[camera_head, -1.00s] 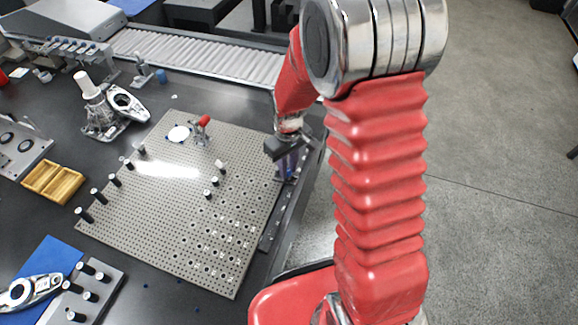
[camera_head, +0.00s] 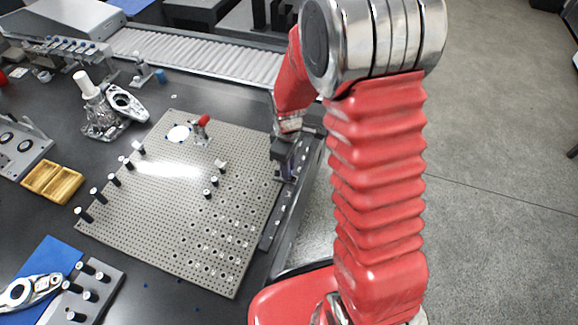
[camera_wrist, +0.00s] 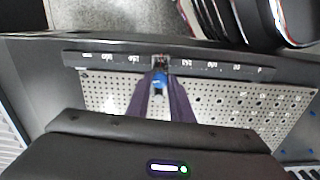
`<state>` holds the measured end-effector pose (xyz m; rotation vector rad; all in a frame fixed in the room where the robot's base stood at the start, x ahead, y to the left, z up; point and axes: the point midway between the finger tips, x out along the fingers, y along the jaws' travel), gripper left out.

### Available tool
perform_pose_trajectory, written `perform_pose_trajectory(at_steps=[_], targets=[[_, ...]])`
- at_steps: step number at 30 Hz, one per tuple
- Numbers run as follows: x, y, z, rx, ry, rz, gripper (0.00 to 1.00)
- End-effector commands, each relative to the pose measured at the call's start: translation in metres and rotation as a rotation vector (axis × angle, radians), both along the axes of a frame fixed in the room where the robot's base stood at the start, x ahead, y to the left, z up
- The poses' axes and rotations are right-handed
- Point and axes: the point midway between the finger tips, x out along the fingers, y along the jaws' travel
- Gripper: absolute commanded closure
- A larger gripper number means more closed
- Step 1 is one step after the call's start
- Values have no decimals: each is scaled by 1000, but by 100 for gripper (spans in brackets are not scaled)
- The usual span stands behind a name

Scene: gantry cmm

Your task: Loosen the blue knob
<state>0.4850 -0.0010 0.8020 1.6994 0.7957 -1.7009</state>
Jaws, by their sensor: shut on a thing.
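The blue knob (camera_wrist: 159,80) shows in the wrist view between the tips of my gripper (camera_wrist: 160,88). The jaws are shut on it. The knob sits in front of a dark rail (camera_wrist: 215,68) with white scale marks, at the edge of the perforated plate. In the head view my gripper (camera_head: 287,176) reaches down to this rail (camera_head: 272,226) at the plate's right edge. There the fingers and wrist hide most of the knob.
The perforated plate (camera_head: 150,215) carries several black posts and a red-handled clamp (camera_head: 201,124). A yellow tray (camera_head: 52,181) and metal parts (camera_head: 100,108) stand to the left. A roller conveyor (camera_head: 200,55) runs behind. Grey floor lies to the right.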

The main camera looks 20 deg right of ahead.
Motion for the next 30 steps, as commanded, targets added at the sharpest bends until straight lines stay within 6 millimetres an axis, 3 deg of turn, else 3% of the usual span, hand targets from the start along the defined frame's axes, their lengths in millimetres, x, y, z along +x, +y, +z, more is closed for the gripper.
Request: perform_pose_trajectory(at_steps=[18,30], targets=[[0,2,0,2,-1,579,100],[0,2,0,1,-2,835,100]])
